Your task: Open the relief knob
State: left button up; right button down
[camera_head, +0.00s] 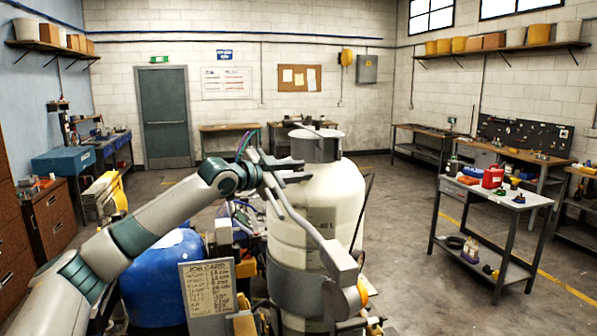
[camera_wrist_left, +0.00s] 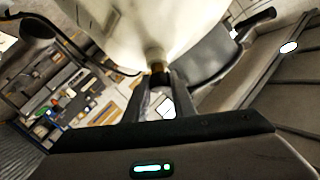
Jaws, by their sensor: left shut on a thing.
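The line striper's big white tank (camera_head: 340,195) stands in front of me with a grey collar (camera_head: 318,146) on top. My left gripper (camera_head: 300,171) is at the tank's upper front. In the left wrist view, the fingertips (camera_wrist_left: 160,78) are at a small brass-coloured fitting (camera_wrist_left: 156,62) on the white tank, and the gripper is shut on it. I take this fitting to be the relief knob. Its shape and how far it is turned are mostly hidden by the fingers. In the head view the gripper hides it. My right gripper is not in view.
A blue tank (camera_head: 160,285) and a job card (camera_head: 209,290) are at the lower left of the white tank. A grey curved bar (camera_head: 310,230) runs down in front of the tank. A work table (camera_head: 495,196) stands at the right, with open floor between.

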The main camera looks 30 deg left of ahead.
pick_arm(q)
jog(key=m+g+h, duration=0.1)
jog(key=m, duration=0.1)
jog(key=m+g+h, duration=0.1)
jog(key=m, duration=0.1)
jog(key=shift+r+m, duration=0.15)
jog(key=shift+m, duration=0.15)
jog(key=shift+m+g+h, duration=0.6)
jog(key=shift+m+g, duration=0.8)
jog(key=shift+m, duration=0.3)
jog(key=o, duration=1)
